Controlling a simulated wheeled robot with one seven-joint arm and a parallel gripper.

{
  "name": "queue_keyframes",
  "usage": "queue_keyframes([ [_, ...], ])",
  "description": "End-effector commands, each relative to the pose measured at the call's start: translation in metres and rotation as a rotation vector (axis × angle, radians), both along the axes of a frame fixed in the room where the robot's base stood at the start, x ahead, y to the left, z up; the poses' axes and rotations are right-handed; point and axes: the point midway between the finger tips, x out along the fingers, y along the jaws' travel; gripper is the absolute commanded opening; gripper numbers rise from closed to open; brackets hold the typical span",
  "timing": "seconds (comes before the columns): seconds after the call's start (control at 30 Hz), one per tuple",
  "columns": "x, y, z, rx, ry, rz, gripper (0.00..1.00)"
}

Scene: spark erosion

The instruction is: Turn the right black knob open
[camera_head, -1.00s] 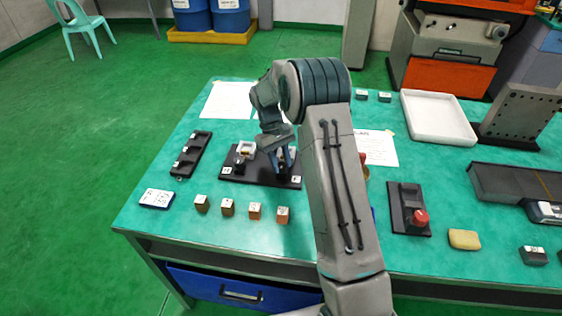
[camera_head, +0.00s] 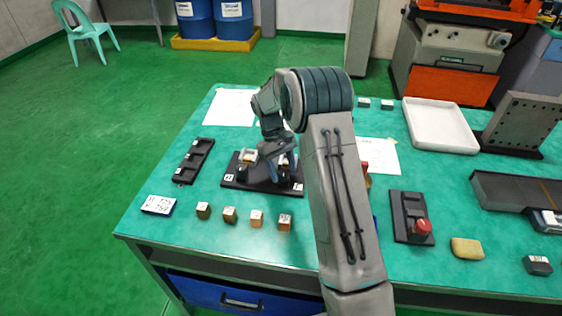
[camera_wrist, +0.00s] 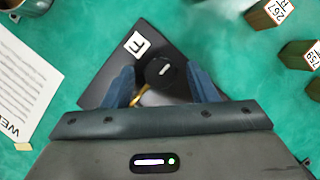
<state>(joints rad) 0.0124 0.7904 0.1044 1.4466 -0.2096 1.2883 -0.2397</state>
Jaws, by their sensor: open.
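A black plate (camera_head: 240,184) lies on the green bench, with white labels near its ends. In the wrist view the plate (camera_wrist: 98,92) shows a corner with a white label beside a round black knob (camera_wrist: 161,72). The knob has a short white mark on top and is the one by the plate's right label. My gripper (camera_wrist: 163,86) is open, with one blue finger on either side of the knob; I cannot tell whether they touch it. A brass-coloured part (camera_wrist: 144,95) shows beside the knob. In the head view my gripper (camera_head: 277,170) is over the plate's right half and hides the knob.
Several small labelled blocks (camera_head: 256,219) stand in a row in front of the plate. A black slotted tray (camera_head: 195,160) lies left. A red button on a black box (camera_head: 411,216) and a white tray (camera_head: 440,127) are right of my arm. Paper sheets lie behind.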

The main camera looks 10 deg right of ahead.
Motion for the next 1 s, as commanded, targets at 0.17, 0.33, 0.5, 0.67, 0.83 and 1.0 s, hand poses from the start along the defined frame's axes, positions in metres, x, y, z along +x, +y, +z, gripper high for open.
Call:
queue_keyframes([
  [0.17, 0.008, 0.003, 0.018, 0.000, -0.004, -0.001, 0.52],
  [0.33, 0.022, 0.010, 0.054, 0.001, -0.007, 0.002, 0.52],
  [0.5, 0.035, 0.015, 0.088, 0.000, -0.005, 0.001, 0.52],
  [0.67, 0.043, 0.019, 0.110, 0.000, -0.003, 0.000, 0.52],
  [0.83, 0.047, 0.021, 0.123, 0.000, -0.002, 0.001, 0.52],
  [1.0, 0.048, 0.021, 0.127, 0.000, -0.002, 0.001, 0.52],
])
